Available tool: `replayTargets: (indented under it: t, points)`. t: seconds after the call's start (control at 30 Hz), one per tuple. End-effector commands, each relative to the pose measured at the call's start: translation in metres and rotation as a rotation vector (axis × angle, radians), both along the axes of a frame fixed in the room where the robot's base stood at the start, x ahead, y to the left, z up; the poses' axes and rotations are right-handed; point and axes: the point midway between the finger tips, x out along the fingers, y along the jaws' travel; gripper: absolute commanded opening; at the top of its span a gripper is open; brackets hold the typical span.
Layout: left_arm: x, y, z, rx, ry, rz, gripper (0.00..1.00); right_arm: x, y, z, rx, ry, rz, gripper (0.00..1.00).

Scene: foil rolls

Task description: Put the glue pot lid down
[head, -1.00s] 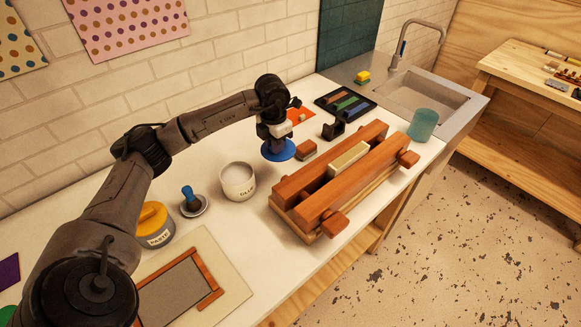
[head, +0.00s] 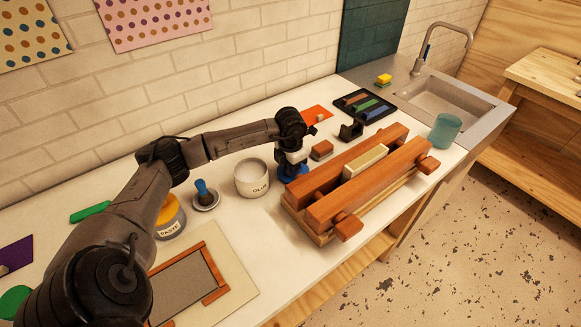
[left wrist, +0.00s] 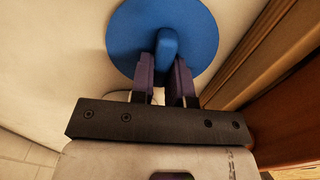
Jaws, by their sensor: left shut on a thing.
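The glue pot lid is a blue disc with an upright blue grip; it shows in the left wrist view (left wrist: 130,35) and in the head view (head: 286,176). My left gripper (left wrist: 166,70) is shut on the lid's grip, with a finger on each side. In the head view the gripper (head: 292,168) points down, low over the white table between the glue pot and the wooden press. I cannot tell whether the lid touches the table. The white glue pot (head: 252,179) stands open to the left of the lid. My right gripper is not in view.
The wooden press (head: 335,205) stands close on the right of the lid. A small wood-backed block (head: 322,150) sits behind it. A blue-handled tool (head: 204,195) on a dish and the paste pot (head: 170,218) are left of the glue pot.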

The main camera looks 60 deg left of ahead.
Motion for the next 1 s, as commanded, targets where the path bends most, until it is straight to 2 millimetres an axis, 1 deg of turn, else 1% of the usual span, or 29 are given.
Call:
replayTargets:
  t: [0.17,0.33,0.37,0.6,0.87,0.97,1.0]
  points:
    - [0.000,0.000,0.001,0.000,-0.002,0.000,0.00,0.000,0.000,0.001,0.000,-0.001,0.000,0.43]
    - [0.000,0.000,-0.003,0.000,-0.002,0.001,0.00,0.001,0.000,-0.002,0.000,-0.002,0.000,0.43]
    - [0.000,0.000,-0.002,0.000,-0.002,0.001,0.18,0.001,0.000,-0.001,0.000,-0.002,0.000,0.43]
    - [0.000,0.000,-0.002,0.000,-0.001,0.001,0.41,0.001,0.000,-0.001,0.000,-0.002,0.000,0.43]
    - [0.000,0.000,0.000,0.000,-0.001,0.001,0.42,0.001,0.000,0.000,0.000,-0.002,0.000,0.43]
    - [0.000,0.000,0.006,0.000,-0.002,0.000,0.42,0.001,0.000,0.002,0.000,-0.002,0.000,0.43]
    - [0.001,0.000,0.011,0.000,-0.003,0.000,0.42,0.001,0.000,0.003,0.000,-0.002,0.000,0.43]
